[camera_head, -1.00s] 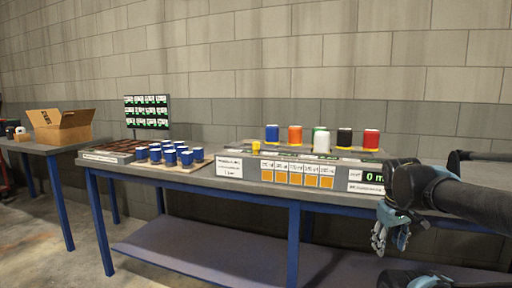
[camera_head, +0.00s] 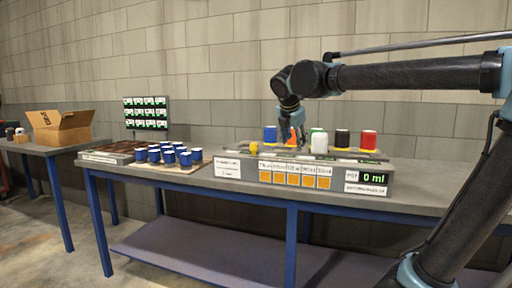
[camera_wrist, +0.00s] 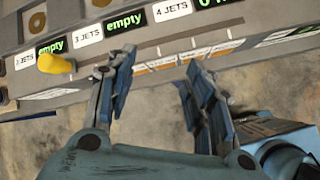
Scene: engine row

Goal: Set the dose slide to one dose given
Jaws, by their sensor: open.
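The yellow knob (camera_head: 253,148), which looks like the dose slide, stands at the left end of the grey console (camera_head: 232,185). In the wrist view the yellow knob (camera_wrist: 55,63) is at the left, beside a slotted track with tick marks. My gripper (camera_head: 291,130) is above the console, to the right of the knob. In the wrist view its fingers (camera_wrist: 155,68) are apart, with nothing between them, and the knob is outside them to the left. Any text for the dose marks is too small to read.
Coloured jars stand along the console's back: blue (camera_head: 270,134), white (camera_head: 319,143), black (camera_head: 342,139) and red (camera_head: 368,140). A display (camera_head: 374,178) reads 0 ml. Several blue cups (camera_head: 168,157) stand to the left. A label board (camera_head: 146,113) is behind them.

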